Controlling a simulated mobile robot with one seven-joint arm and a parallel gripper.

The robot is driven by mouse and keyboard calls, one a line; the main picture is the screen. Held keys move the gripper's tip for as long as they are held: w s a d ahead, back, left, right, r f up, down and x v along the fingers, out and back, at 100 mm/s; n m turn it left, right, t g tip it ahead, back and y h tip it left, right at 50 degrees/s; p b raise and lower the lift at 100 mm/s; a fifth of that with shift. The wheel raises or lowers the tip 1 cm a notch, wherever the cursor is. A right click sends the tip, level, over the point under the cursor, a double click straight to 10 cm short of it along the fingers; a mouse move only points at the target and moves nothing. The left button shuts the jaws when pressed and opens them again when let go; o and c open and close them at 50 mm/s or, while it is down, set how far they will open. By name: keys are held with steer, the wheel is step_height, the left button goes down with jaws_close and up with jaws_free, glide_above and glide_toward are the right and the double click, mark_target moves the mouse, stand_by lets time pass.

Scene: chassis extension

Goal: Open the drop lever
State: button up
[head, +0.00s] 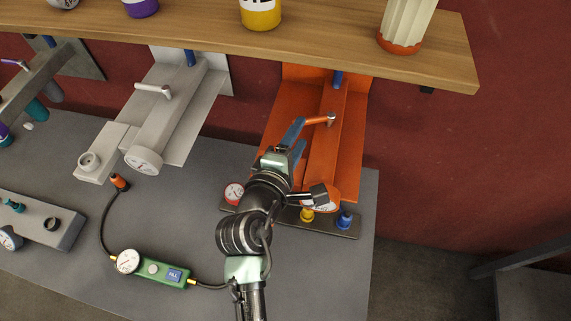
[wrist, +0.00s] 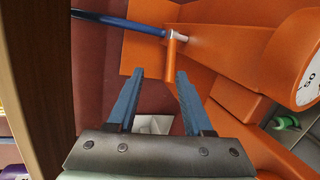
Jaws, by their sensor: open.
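The orange drop lever (head: 318,120) sticks out to the left from a metal pivot on the orange tester (head: 326,150). In the wrist view the lever (wrist: 170,52) hangs below its silver pivot, and its free end shows just ahead of and between the fingertips. My gripper (head: 299,136) is beside the orange tester, to the left of its upright column. Its two blue fingers are apart with nothing between them in the wrist view (wrist: 161,80). I cannot tell whether a finger touches the lever. My arm hides part of the tester's base.
A wooden shelf (head: 300,50) with several containers overhangs the testers; its edge is close on the left in the wrist view (wrist: 35,80). A grey tester (head: 170,110) stands to the left. A green gauge unit (head: 160,272) with a hose lies on the grey table (head: 330,280).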

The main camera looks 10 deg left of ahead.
steer(key=f+v, duration=0.1)
steer(key=v, duration=0.7)
steer(key=shift+s+d+p, duration=0.2)
steer(key=shift+d+p, duration=0.1)
steer(key=shift+p, duration=0.05)
stand_by(0.5)
